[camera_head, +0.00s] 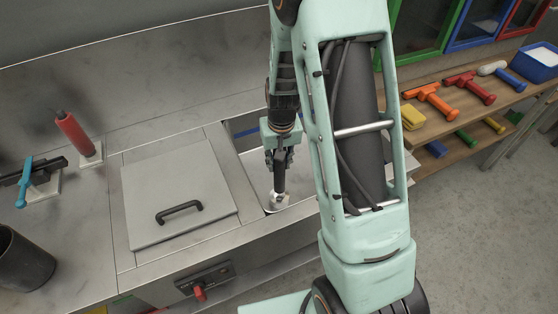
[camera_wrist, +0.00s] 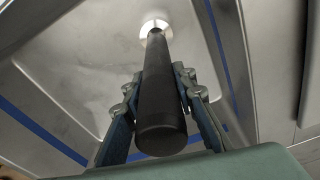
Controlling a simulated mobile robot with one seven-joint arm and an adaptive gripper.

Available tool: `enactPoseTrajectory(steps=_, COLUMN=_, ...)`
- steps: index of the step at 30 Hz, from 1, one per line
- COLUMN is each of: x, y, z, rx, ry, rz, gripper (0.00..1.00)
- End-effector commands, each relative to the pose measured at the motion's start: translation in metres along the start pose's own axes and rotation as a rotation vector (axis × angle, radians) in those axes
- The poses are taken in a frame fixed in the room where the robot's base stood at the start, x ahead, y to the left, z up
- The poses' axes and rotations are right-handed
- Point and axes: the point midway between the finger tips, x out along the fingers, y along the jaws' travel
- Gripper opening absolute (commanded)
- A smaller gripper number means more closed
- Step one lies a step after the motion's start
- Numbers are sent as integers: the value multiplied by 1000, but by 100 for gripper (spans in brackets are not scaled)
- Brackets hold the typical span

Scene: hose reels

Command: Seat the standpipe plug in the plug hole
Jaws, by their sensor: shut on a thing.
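The standpipe plug is a long black tube, seen in the head view (camera_head: 279,180) and in the wrist view (camera_wrist: 161,100). My gripper (camera_head: 279,158) is shut on it, with one finger on each side of the tube in the wrist view (camera_wrist: 160,100). The tube stands roughly upright inside the metal sink basin (camera_wrist: 75,75), its far end down at the basin floor. A bright, pale round patch (camera_wrist: 154,25) surrounds that end. The plug hole itself is hidden there, and I cannot tell whether the tube's end is in it.
A grey lid with a black handle (camera_head: 178,211) lies left of the basin. A red-handled tool (camera_head: 76,136), a blue-handled tool (camera_head: 23,182) and a dark pot (camera_head: 22,261) stand farther left. Blue lines mark the basin walls (camera_wrist: 40,132).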

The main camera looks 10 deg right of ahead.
Motion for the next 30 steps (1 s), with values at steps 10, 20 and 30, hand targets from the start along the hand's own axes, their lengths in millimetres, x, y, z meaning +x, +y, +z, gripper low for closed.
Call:
enactPoseTrajectory(steps=10, x=24, y=0, z=3, rx=0, ry=1, rz=0, gripper=0)
enactPoseTrajectory(steps=20, x=23, y=0, z=2, rx=0, ry=1, rz=0, gripper=0)
enactPoseTrajectory(steps=30, x=24, y=0, z=2, rx=0, ry=2, rz=0, gripper=0)
